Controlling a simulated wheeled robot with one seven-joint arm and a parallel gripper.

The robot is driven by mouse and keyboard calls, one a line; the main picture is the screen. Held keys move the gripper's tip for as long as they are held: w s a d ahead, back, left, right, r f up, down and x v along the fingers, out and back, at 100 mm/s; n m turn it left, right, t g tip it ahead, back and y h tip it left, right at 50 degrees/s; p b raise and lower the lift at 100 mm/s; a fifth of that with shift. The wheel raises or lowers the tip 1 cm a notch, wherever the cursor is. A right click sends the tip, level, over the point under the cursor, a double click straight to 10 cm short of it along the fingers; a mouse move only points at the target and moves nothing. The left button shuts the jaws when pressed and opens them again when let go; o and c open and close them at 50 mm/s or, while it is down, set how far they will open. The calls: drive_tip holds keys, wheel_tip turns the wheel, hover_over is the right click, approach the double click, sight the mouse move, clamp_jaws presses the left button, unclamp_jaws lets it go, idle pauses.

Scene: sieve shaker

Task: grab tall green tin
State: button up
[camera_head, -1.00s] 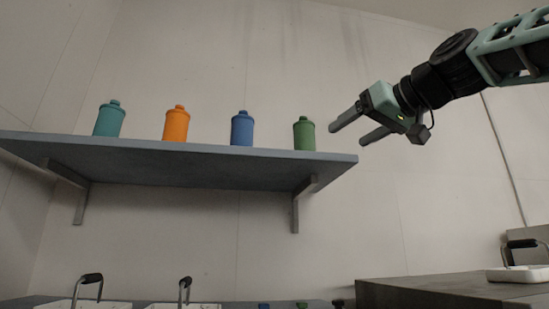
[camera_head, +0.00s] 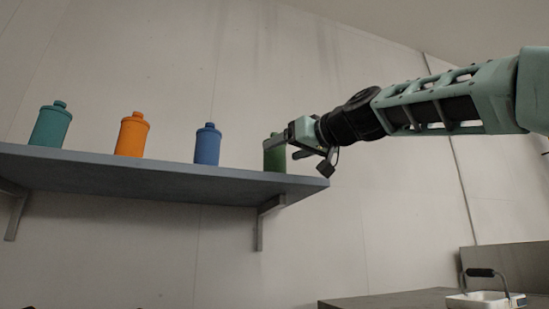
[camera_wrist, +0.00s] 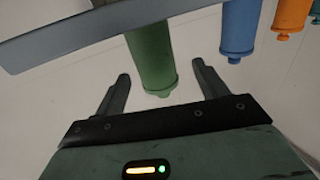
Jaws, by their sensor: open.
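The tall green tin (camera_head: 274,158) stands upright at the right end of the grey wall shelf (camera_head: 150,180). In the head view my gripper (camera_head: 284,147) is in front of it and hides part of it. In the wrist view the picture is tilted and the green tin (camera_wrist: 152,55) shows beyond and between the two fingers. My gripper (camera_wrist: 160,85) is open, with nothing held. The fingers lie on either side of the tin's near end in that picture; I cannot tell whether they reach around it.
A blue tin (camera_head: 207,145), an orange tin (camera_head: 132,134) and a teal tin (camera_head: 50,125) stand on the shelf left of the green one. A grey counter (camera_head: 400,299) with a white handled tray (camera_head: 487,301) is low at the right. The wall space above the shelf is clear.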

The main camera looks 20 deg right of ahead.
sight(282, 152)
drive_tip(key=p+x, duration=0.2)
drive_tip(key=x, duration=0.1)
drive_tip(key=p+x, duration=0.1)
drive_tip(key=x, duration=0.1)
drive_tip(key=shift+w+d+r+p, duration=0.1)
drive_tip(key=shift+d+r+p, duration=0.1)
drive_tip(key=shift+d+p, duration=0.15)
drive_tip(key=shift+w+f, duration=0.1)
drive_tip(key=shift+w, duration=0.1)
drive_tip(key=c, duration=1.1)
